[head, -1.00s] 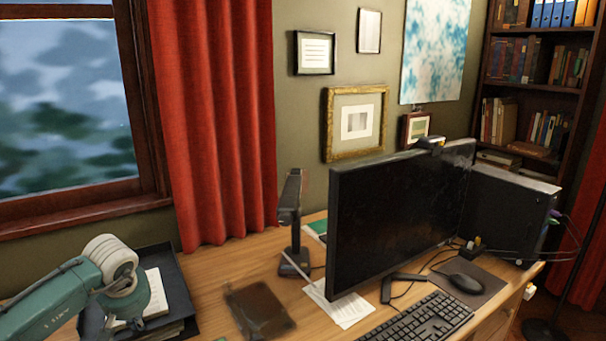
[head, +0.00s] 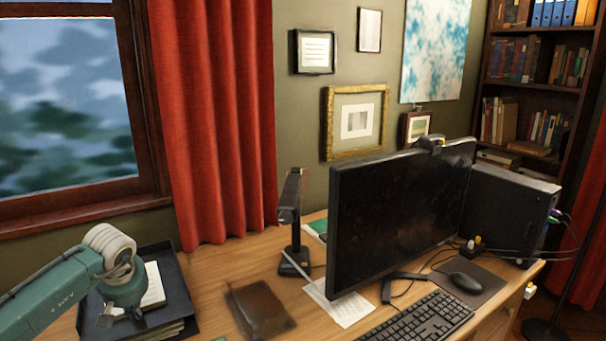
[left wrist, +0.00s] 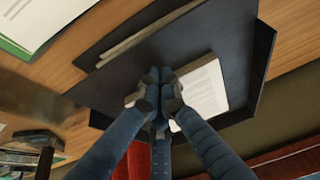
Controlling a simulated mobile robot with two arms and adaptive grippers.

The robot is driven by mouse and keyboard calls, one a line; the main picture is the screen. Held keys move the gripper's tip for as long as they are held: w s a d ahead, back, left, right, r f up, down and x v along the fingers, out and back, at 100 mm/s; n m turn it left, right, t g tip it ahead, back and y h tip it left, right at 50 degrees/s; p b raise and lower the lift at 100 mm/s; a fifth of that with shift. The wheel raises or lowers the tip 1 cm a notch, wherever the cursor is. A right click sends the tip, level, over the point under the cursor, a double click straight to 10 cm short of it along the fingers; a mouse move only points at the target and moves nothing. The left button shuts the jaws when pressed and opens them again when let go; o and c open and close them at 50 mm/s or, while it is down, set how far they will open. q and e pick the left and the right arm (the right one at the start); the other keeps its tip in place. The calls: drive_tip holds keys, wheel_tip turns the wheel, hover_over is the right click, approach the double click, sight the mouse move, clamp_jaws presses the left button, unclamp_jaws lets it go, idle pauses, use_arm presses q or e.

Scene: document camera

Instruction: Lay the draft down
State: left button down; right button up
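The draft (head: 155,285), a small white printed sheet or thin pad, is over the dark tray (head: 178,283) at the desk's left end. My left gripper (head: 120,312) is over the tray at the draft's left side. In the left wrist view its fingertips (left wrist: 160,78) are together on the draft (left wrist: 203,88), which shows on both sides of them. The exact pinch is hidden by the fingers. The document camera (head: 292,225) stands upright at the back of the desk, apart from the gripper. My right gripper is not in view.
A brown folder (head: 261,310) lies between the tray and a loose printed sheet (head: 340,306). The monitor (head: 400,215), keyboard (head: 425,320) and mouse (head: 466,283) fill the right side. Bare desk (head: 225,265) shows between the tray and the document camera.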

use_arm(q)
drive_tip(key=shift+w+a+r+p+v, duration=0.1)
drive_tip(key=shift+w+p+v, duration=0.05)
drive_tip(key=shift+p+v, duration=0.75)
drive_tip(key=shift+w+a+r+p+v, duration=0.15)
drive_tip(key=shift+p+v, duration=0.4)
drive_tip(key=shift+v, duration=0.55)
drive_tip(key=shift+w+a+p+v, duration=0.1)
drive_tip(key=shift+w+p+v, duration=0.1)
drive_tip(key=shift+p+v, duration=0.7)
drive_tip(key=shift+d, duration=0.1)
